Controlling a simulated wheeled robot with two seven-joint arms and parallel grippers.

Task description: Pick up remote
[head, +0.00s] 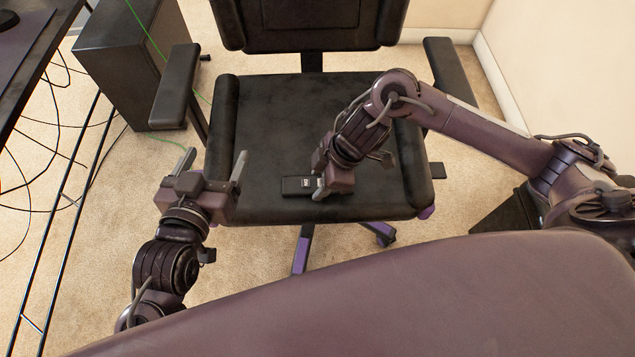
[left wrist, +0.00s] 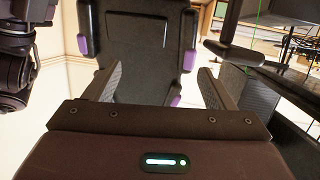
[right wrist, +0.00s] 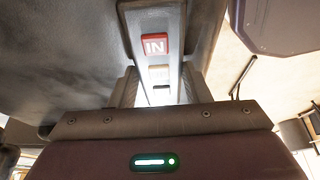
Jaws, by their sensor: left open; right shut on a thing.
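The remote (head: 295,186) is a small dark bar with a light label, at the front part of the black chair seat (head: 262,140). My right gripper (head: 322,188) reaches down over the seat and is shut on the remote. In the right wrist view the remote (right wrist: 168,18) shows a red button marked IN, and its near end lies between the fingers (right wrist: 160,88). Whether it still touches the seat I cannot tell. My left gripper (head: 213,162) is open and empty at the seat's left front edge. In the left wrist view its fingers (left wrist: 160,85) are spread apart.
The chair has a left armrest (head: 175,87), a right armrest (head: 450,70) and a backrest (head: 310,18). A dark computer case (head: 120,60) stands at the back left. A desk edge and loose cables are at far left. Carpet is free around the chair's front.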

